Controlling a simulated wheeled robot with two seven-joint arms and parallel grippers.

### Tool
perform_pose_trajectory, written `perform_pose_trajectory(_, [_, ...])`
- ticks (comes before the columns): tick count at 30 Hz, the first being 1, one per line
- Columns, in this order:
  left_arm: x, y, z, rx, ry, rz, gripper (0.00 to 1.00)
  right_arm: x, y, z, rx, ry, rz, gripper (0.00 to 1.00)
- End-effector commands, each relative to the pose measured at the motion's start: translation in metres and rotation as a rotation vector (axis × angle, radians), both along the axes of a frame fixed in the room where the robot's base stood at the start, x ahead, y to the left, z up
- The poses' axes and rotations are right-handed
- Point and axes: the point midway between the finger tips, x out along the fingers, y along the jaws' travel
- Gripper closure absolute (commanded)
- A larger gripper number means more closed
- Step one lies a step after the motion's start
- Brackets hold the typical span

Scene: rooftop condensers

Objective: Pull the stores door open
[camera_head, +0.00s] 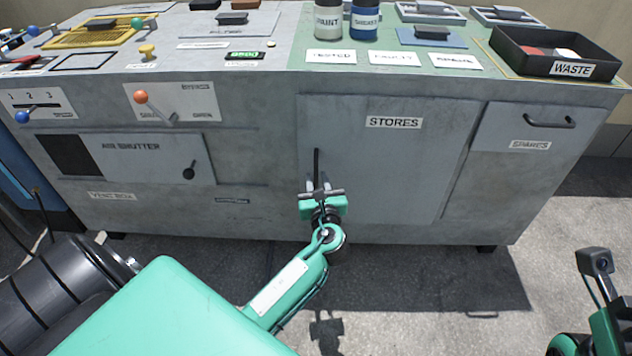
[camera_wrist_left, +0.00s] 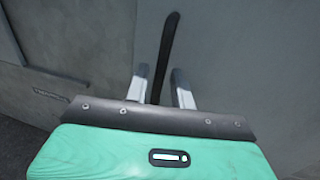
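The stores door (camera_head: 385,160) is a grey panel on the front of the cabinet, labelled STORES, and it looks shut. Its black upright bar handle (camera_head: 317,160) is near the door's left edge. My left gripper (camera_head: 317,185) is at the lower part of the handle. In the left wrist view the handle (camera_wrist_left: 168,50) runs down between the two fingers of my left gripper (camera_wrist_left: 160,85). The fingers stand apart, with a gap visible on each side of the bar. My right arm shows only in part at the lower right, and its gripper fingers are not visible.
The spares drawer (camera_head: 535,128) is right of the door, and the air shutter (camera_head: 130,158) is left of it. The black waste tray (camera_head: 560,55) and two jars (camera_head: 345,20) stand on the cabinet top. The floor (camera_head: 450,290) in front of the door is clear.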

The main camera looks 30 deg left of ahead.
Motion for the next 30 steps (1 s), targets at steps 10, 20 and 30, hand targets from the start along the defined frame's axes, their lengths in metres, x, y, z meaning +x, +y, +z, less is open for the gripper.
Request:
perform_pose_trajectory(10, [0.0112,0.0106,0.0003,0.000,0.000,0.000,0.75,-0.0009,0.0033,0.0019,-0.003,-0.010,0.010,0.64])
perform_pose_trajectory(20, [0.0109,0.0103,0.0002,-0.001,0.001,0.000,1.00,-0.0009,0.0031,0.0019,-0.002,-0.010,0.009,0.64])
perform_pose_trajectory(30, [0.0064,0.0070,0.0012,-0.003,0.001,0.018,1.00,-0.0016,0.0022,0.0066,0.000,-0.013,0.008,0.64])
